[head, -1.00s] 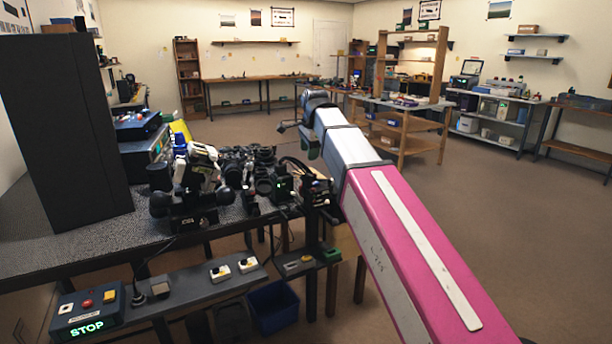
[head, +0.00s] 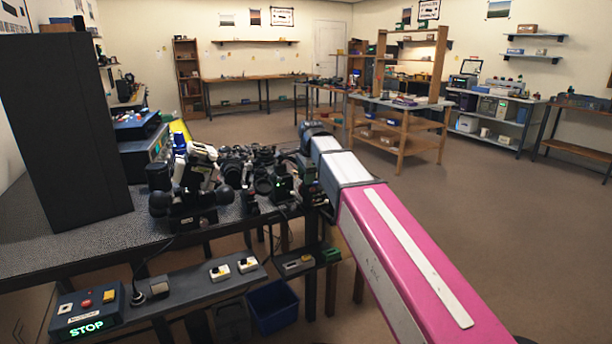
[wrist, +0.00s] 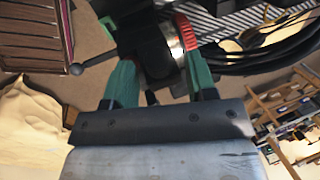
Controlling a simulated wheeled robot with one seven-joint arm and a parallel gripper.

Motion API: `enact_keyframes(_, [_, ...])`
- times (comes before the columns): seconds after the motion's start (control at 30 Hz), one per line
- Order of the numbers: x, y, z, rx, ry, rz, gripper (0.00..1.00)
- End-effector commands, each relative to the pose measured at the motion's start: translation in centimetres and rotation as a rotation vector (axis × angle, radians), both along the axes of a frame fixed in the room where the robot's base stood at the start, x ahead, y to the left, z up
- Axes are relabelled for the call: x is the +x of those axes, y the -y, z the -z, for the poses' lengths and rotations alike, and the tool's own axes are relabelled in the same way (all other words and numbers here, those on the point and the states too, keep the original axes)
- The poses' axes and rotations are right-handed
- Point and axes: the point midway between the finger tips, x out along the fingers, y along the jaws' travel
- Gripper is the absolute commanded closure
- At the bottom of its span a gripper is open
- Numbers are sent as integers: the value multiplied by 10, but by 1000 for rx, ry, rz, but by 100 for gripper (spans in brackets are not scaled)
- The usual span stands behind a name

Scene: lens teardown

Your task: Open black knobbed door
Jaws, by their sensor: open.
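My gripper (wrist: 155,68) has two green fingers, spread apart. A dark rounded part with a silver ring and a red ribbed edge (wrist: 160,45) shows between and beyond them; I cannot tell whether they touch it. A small black ball knob (wrist: 75,69) on a thin rod sticks out just left of the fingers. In the head view my gripper is at the right end of the dark bench, beside the black equipment (head: 270,175), with its fingertips hard to make out. I cannot clearly pick out a black knobbed door; whatever it belongs to is partly hidden.
A tall black panel (head: 62,130) stands on the left of the bench (head: 60,235). A black device with round balls (head: 190,200) sits at its front. A lower shelf holds a lit STOP box (head: 87,308). A blue bin (head: 273,305) is below. The floor at right is open.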

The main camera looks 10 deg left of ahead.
Motion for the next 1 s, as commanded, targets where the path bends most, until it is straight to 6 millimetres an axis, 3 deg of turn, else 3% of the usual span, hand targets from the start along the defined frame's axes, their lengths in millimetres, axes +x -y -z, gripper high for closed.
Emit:
enact_keyframes(0.27, [0, 0, 1, 0, 0, 0, 48])
enact_keyframes(0.4, [0, 0, 1, 0, 0, 0, 82])
enact_keyframes(0.67, [-3, -4, 2, -38, 26, -2, 82])
enact_keyframes(1.0, [-10, -15, 8, -249, 167, -2, 82])
